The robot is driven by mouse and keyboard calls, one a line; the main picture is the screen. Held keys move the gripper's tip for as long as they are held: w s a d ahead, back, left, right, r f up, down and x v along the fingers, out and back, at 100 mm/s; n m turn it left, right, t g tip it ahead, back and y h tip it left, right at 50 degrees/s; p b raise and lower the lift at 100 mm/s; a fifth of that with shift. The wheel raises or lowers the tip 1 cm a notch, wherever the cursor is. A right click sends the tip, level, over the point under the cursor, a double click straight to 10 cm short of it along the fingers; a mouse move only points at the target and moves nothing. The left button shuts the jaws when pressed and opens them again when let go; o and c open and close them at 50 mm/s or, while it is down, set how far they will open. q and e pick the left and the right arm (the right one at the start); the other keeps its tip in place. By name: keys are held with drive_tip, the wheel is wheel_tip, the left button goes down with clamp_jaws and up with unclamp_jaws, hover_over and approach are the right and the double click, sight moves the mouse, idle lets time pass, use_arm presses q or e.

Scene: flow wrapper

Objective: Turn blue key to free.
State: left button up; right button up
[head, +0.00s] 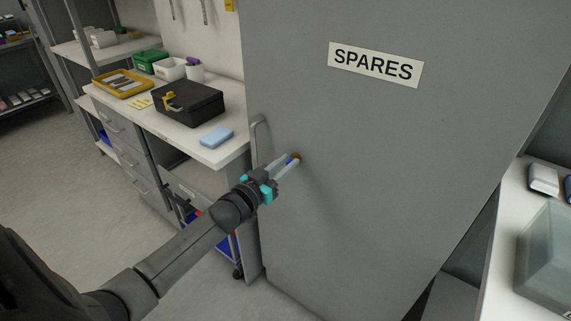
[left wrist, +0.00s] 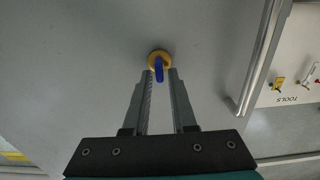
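The blue key (left wrist: 159,73) sits in a round brass-coloured lock (left wrist: 158,57) on the grey cabinet door marked SPARES. In the head view the lock (head: 297,156) shows right at the tips of my left gripper (head: 288,162), and a bit of the blue key shows between the fingers. In the left wrist view my left gripper (left wrist: 161,82) has its fingers apart, one on each side of the key, with a narrow gap visible beside it. The key's bow looks edge-on, lined up with the fingers. My right gripper is not in view.
A vertical door handle (head: 257,140) stands left of the lock, close to my left gripper. A bench (head: 215,155) at the left holds a black case (head: 188,102) and a blue block (head: 216,137). A clear bin (head: 545,260) is at the right.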

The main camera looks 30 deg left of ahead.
use_arm(q)
clamp_jaws()
use_arm(e)
drive_tip(key=shift+s, duration=0.1)
use_arm(q)
drive_tip(key=shift+m, duration=0.3)
use_arm(e)
drive_tip(key=shift+r, duration=0.15)
use_arm(q)
drive_tip(key=shift+d+f+m, duration=0.2)
drive_tip(key=shift+m, duration=2.75)
drive_tip(key=shift+d+f+m, duration=0.15)
drive_tip(key=shift+f+m, duration=0.05)
drive_tip(key=shift+m, duration=2.7)
drive_tip(key=shift+d+f+m, duration=0.2)
drive_tip(key=shift+m, duration=2.75)
use_arm(e)
drive_tip(key=shift+r, duration=0.1)
drive_tip(key=shift+a, duration=0.1)
